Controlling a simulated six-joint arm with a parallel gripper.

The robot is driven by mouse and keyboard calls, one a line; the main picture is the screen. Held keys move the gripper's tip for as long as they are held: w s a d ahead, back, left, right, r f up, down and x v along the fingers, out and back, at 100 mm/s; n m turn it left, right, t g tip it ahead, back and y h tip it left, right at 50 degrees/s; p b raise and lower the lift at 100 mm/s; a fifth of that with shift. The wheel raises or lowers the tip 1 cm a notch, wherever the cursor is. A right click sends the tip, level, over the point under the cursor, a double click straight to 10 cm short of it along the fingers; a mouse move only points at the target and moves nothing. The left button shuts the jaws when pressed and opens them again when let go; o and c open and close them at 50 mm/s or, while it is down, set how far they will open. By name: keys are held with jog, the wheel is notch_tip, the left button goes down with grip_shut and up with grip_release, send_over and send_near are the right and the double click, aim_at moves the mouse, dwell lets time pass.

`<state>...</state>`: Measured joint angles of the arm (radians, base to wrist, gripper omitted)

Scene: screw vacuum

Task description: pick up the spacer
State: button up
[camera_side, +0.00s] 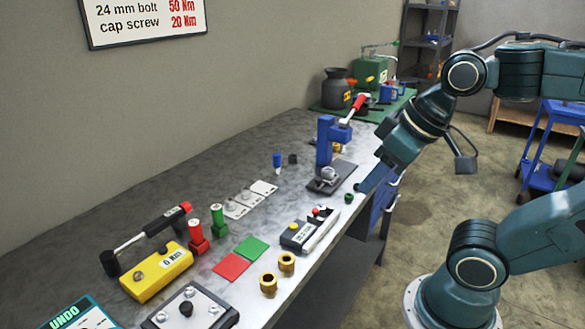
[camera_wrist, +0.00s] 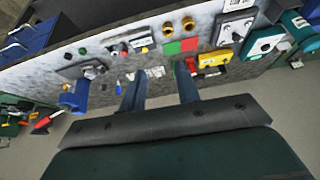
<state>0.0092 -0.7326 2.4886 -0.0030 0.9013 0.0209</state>
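No part is labelled as the spacer, so I cannot tell for certain which one it is. A small dark green ring-like piece (camera_side: 348,197) stands near the bench's front edge, and it also shows in the wrist view (camera_wrist: 82,51). Two brass hollow cylinders (camera_side: 268,285) (camera_side: 286,263) stand upright farther along that edge; they also show in the wrist view (camera_wrist: 167,29) (camera_wrist: 188,24).
A blue press-like fixture (camera_side: 325,140) with a red-handled tool stands beside my gripper. A grey device (camera_side: 303,235), red and green pads (camera_side: 232,266), a yellow torque tester (camera_side: 157,272) and a torque wrench (camera_side: 150,238) occupy the bench. Bare surface lies along the wall.

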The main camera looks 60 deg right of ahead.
jog(key=w+d+f+m+g, duration=0.4)
jog(key=w+d+m, duration=0.95)
jog(key=w, duration=0.25)
jog(key=w+d+f+m+g+y, duration=0.1)
jog(key=w+d+f+m, duration=0.2)
jog(key=d+f+m, duration=0.3)
jog(key=shift+d+f, duration=0.6)
jog(key=shift+f, duration=0.05)
jog(key=shift+w, duration=0.1)
send_over(321, 207)
jog(key=shift+d+f, duration=0.2)
jog(key=shift+f, duration=1.95)
jog(key=shift+d+f, duration=0.2)
jog(key=shift+f, duration=1.9)
jog(key=shift+f, duration=0.15)
jog(key=shift+a+f, duration=0.15)
jog(key=shift+f, duration=1.1)
jog(key=shift+a+f, duration=0.1)
jog(key=shift+f, duration=1.1)
jog(key=shift+c, duration=0.4)
